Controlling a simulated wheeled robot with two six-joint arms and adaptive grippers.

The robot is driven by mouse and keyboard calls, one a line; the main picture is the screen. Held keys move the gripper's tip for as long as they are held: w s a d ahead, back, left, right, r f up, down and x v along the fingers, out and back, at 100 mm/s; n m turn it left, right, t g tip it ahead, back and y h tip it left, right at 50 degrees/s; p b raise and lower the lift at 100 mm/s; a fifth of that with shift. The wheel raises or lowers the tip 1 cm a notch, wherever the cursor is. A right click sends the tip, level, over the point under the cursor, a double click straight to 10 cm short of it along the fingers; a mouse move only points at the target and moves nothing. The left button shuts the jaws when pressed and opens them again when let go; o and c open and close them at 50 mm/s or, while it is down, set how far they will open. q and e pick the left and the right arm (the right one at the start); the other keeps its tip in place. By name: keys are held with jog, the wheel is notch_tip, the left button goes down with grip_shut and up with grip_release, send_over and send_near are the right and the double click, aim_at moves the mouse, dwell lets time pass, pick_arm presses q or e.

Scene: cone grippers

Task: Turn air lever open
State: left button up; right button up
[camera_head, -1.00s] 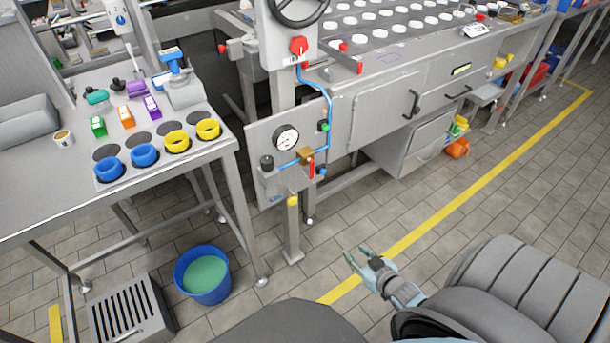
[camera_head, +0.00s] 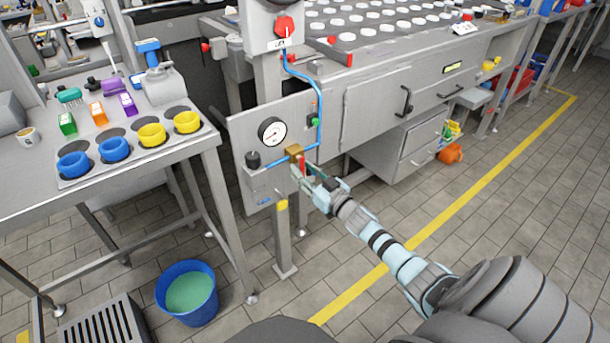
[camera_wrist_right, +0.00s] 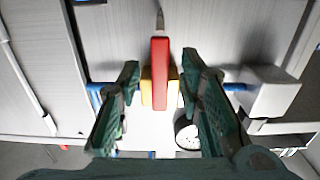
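The red air lever (camera_wrist_right: 159,72) sits on a brass valve body (camera_wrist_right: 146,92) on the grey panel (camera_head: 235,130). In the head view the brass valve (camera_head: 294,150) joins a blue air pipe, and the red lever (camera_head: 303,167) hangs down from it. My right gripper (camera_head: 304,178) is at the lever. In the right wrist view my right gripper (camera_wrist_right: 160,82) is open, with one green finger on each side of the lever and a visible gap to both. My left gripper is not in view.
A blue bucket (camera_head: 187,293) is on the floor at lower left.

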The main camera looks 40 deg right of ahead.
grip_shut()
